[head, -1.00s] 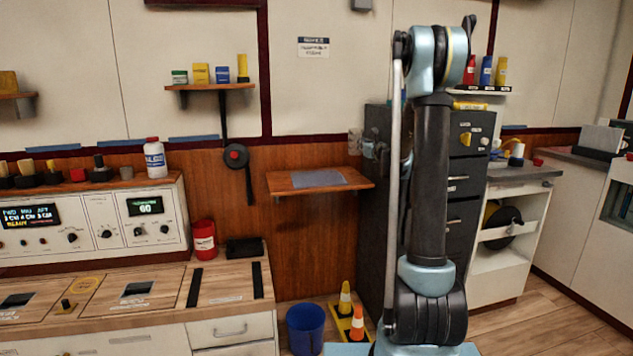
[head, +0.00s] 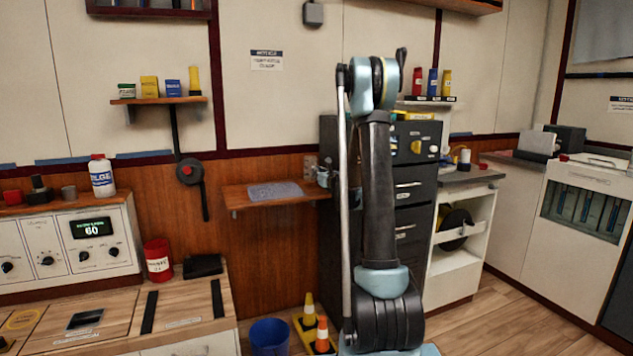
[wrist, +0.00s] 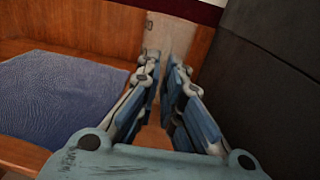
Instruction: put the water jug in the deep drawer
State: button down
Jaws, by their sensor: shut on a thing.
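My gripper (head: 322,176) is beside the dark cabinet, close to the wall at the right end of a small wooden shelf. The wrist view shows its blue-padded fingers (wrist: 166,95) drawn close together, with a pale wall plate beyond them. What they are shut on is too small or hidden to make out. I cannot identify a water jug in any view. The dark cabinet (head: 408,210) has several shut drawers with handles, partly hidden by my arm. I cannot tell which drawer is the deep one.
The wooden shelf (head: 238,199) carries a grey-blue mat (head: 276,192), left of my fingers in the wrist view. A blue bucket (head: 269,337) and traffic cones (head: 322,335) stand on the floor by my base. A white bottle (head: 102,178) stands on the console. Floor at right is clear.

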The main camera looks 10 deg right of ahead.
jog(key=shift+f, duration=1.25)
jog(key=c, duration=1.8)
grip_release()
jog(key=shift+o, duration=0.2)
